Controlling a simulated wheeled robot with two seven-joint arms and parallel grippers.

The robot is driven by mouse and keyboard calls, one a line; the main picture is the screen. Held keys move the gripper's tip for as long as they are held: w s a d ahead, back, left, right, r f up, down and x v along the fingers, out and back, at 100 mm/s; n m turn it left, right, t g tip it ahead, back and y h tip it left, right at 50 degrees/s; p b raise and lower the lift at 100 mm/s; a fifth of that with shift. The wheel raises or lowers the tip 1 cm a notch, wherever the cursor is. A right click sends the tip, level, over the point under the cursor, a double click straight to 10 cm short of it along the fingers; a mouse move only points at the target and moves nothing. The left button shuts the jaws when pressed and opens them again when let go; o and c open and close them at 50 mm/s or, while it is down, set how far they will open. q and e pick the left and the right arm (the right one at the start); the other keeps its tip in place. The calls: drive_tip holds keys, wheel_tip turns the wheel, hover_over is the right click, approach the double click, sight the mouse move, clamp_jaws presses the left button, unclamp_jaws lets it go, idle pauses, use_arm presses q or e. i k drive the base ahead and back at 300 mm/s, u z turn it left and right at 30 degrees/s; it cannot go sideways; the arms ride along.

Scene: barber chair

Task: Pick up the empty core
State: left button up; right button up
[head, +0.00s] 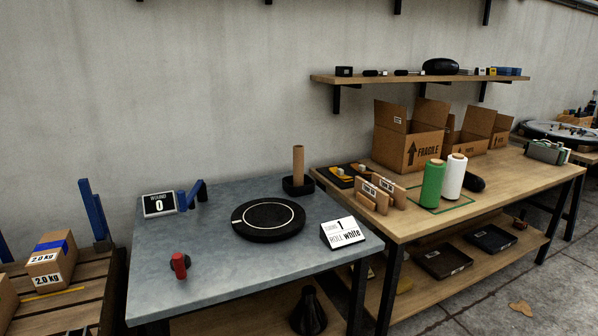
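The empty core (298,163) is a bare brown cardboard tube. It stands upright in the head view, on a black round holder (298,187) at the back right of the grey table (215,266). Nothing touches the tube apart from the holder. Neither of my grippers shows in the head view.
A black turntable (268,220) and a sign reading "ROLL white" (342,233) stand in front of the core. A display showing 0 (160,204) is at left, a red-topped tool (180,265) nearer. Green (432,184) and white (453,177) rolls stand on the wooden bench (520,180).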

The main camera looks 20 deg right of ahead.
sight(298, 150)
drive_tip(key=z, duration=2.45)
drive_tip(key=i, duration=2.5)
drive_tip(key=u, duration=3.7)
drive_tip(key=i, duration=0.5)
drive_tip(key=u, duration=0.1)
